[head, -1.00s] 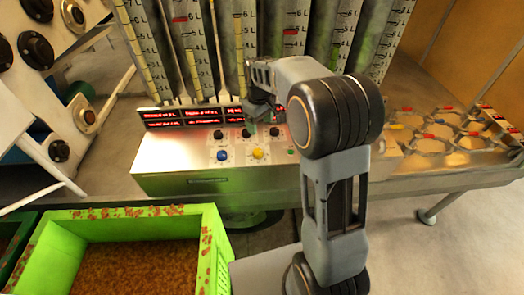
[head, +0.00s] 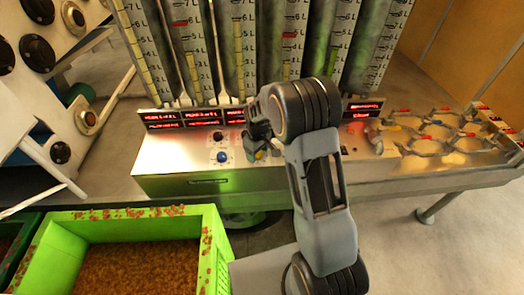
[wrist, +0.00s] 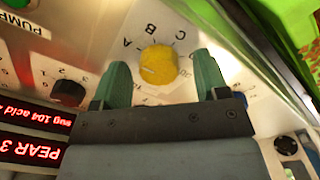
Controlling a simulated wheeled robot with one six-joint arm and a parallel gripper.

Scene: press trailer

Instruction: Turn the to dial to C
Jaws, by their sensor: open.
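A round yellow dial (wrist: 158,65) shows in the wrist view on a pale panel, with the letters A, B and C printed around its edge. A short light mark lies on the dial's left part, on the A side rather than the C side. My gripper (wrist: 162,75) is open, with one green finger on each side of the dial; I cannot tell whether they touch it. In the head view my gripper (head: 258,142) is over the panel and partly hides the yellow dial (head: 260,155).
A blue knob (head: 222,157) and a dark knob (head: 218,135) sit left of the gripper. Red-lit displays (head: 180,118) and tall graduated tubes (head: 240,60) stand behind. A green crate (head: 208,235) is at front left, and round holders (head: 430,147) are at right.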

